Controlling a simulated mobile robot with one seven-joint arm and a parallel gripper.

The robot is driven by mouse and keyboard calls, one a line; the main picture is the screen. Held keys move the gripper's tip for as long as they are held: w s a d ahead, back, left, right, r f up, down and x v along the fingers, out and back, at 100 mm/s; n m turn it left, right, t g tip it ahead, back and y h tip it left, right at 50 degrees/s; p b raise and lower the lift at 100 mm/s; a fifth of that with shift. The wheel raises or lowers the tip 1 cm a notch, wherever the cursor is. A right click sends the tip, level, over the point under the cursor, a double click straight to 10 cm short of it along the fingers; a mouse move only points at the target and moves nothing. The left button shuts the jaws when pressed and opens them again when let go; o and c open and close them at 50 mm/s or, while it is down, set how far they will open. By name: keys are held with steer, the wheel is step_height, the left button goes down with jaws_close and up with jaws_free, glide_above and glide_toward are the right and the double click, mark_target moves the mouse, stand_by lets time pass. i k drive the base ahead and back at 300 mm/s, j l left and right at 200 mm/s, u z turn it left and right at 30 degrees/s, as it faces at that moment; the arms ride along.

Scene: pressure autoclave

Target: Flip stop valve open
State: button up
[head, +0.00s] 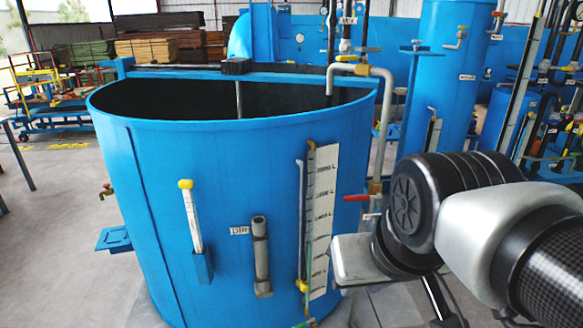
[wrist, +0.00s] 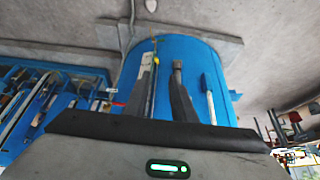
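A valve with a red lever (head: 356,198) sits on the vertical pipe at the right side of the blue tank. The lever lies about level, crosswise to the pipe, and points left. It shows small in the wrist view (wrist: 118,103), left of the fingers. A yellow-handled valve (head: 345,58) is on the bent pipe above the tank rim. No label shows which is the stop valve. My gripper (wrist: 160,72) looks open and empty, with a gap between two grey fingers. It is apart from the red lever. My wrist and hand partly hide the pipe below the lever in the head view.
The large open blue tank (head: 230,160) fills the middle. Its front carries a level gauge (head: 320,215), a grey dip tube (head: 261,255) and a yellow-topped rod (head: 190,215). More blue vessels and pipes (head: 440,80) stand behind right. Open floor (head: 55,230) lies left.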

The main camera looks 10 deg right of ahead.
mark_target(367, 197)
steer(key=i+j+z, duration=0.2)
steer(key=i+z, duration=0.15)
steer(key=i+j+z, duration=0.4)
steer(key=l, duration=0.1)
